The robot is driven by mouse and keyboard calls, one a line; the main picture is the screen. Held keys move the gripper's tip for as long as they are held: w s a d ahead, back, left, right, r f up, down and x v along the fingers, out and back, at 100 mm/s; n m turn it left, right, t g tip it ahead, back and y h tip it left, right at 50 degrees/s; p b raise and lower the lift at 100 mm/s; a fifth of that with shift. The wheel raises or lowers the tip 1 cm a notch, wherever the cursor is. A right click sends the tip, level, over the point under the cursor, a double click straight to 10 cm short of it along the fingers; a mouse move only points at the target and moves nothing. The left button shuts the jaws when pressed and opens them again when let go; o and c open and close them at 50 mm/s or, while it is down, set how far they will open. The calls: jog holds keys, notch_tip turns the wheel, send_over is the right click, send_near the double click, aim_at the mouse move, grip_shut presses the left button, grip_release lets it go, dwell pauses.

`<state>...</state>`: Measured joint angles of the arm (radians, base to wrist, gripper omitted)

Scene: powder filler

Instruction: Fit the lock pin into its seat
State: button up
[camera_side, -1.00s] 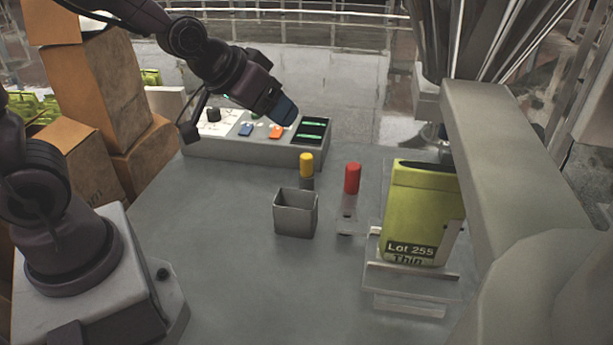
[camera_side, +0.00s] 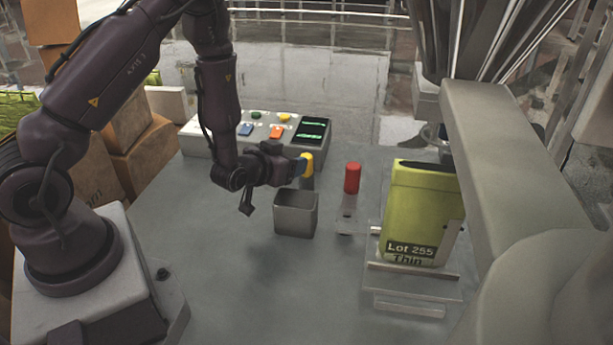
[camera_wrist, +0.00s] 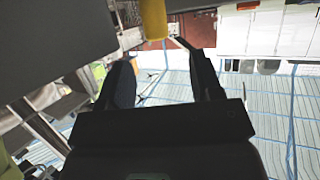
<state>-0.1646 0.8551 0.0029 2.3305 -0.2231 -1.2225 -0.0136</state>
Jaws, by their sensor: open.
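A yellow-topped pin (camera_side: 307,164) stands upright behind the small grey bin in the side view. A red-topped pin (camera_side: 352,178) stands upright to its right, above a clear plate (camera_side: 346,226). I cannot tell for certain which is the lock pin, or where the seat is. My gripper (camera_side: 299,168) is at the yellow pin's left side, level with its upper part. In the wrist view my gripper (camera_wrist: 160,58) has its fingers spread apart, and the yellow pin (camera_wrist: 153,20) shows beyond the tips, in line with the gap. I cannot tell whether they touch.
The grey bin (camera_side: 296,214) stands just in front of the yellow pin. A green bag (camera_side: 420,205) stands in a clear holder at right, under the filler. A control panel (camera_side: 262,132) lies behind. The table's front left is clear.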

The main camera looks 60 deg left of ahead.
aim_at(310, 156)
jog(key=x, duration=0.9)
jog(key=shift+w+d+f, duration=0.15)
jog(key=shift+w+f, duration=0.05)
jog(key=c, duration=1)
